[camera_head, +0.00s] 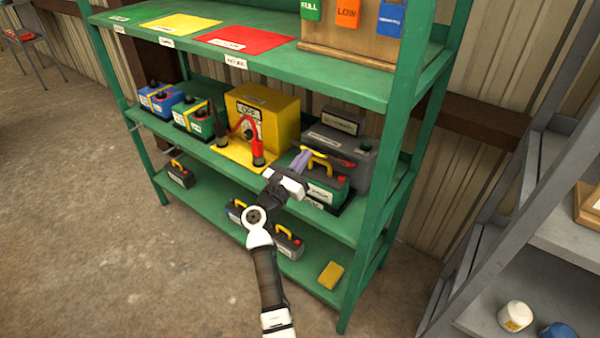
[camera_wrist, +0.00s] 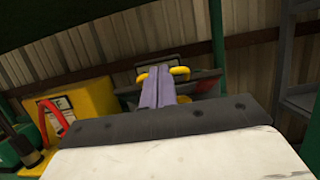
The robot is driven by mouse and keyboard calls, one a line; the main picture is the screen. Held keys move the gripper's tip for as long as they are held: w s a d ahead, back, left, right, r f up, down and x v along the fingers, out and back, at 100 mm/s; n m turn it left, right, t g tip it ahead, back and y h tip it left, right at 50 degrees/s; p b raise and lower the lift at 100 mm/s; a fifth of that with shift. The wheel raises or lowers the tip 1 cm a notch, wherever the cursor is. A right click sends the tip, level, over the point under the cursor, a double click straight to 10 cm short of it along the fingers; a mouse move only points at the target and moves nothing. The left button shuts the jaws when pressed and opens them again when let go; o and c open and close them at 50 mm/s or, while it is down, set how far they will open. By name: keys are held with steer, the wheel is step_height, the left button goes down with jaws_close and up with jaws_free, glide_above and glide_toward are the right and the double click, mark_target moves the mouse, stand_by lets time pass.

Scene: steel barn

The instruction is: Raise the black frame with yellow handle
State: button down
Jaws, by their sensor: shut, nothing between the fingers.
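A yellow handle (camera_head: 318,158) arches over a green battery-like block with dark edges on the middle shelf, at the right. I cannot clearly make out the black frame under it. In the wrist view the yellow handle (camera_wrist: 180,71) shows on both sides of my fingers, which hide its middle. My gripper (camera_head: 302,158) is shut and empty, its lavender fingers pointing at the handle. The fingers (camera_wrist: 166,72) lie together in the wrist view. Whether they touch the handle I cannot tell.
A grey battery (camera_head: 340,150) stands right behind the block. Small dark boxes with yellow handles, one a dark box (camera_head: 180,174), sit on the lower shelf. The upper green shelf (camera_head: 330,68) overhangs; a green post (camera_head: 375,200) stands right.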

steer(key=w+d+r, duration=0.1)
steer(key=r, duration=0.1)
steer(key=w+d+r, duration=0.1)
steer(key=w+r, duration=0.1)
steer(key=w+d+r, duration=0.1)
steer(key=w+r, duration=0.1)
steer(key=shift+d+r, duration=0.1)
steer(key=shift+d, duration=0.1)
steer(key=shift+w+d+r, duration=0.2)
steer(key=shift+d, duration=0.05)
stand_by(0.9)
steer(key=shift+f+b, duration=0.55)
steer(key=shift+f, duration=0.05)
steer(key=f+b, duration=0.3)
steer(key=f, duration=0.1)
steer(key=shift+s+a, duration=0.2)
steer(key=shift+s, duration=0.1)
steer(key=f+b+v, duration=0.1)
steer(key=b+v, duration=0.2)
steer(key=v, duration=0.6)
steer(key=shift+f, duration=0.35)
steer(key=shift+w, duration=0.1)
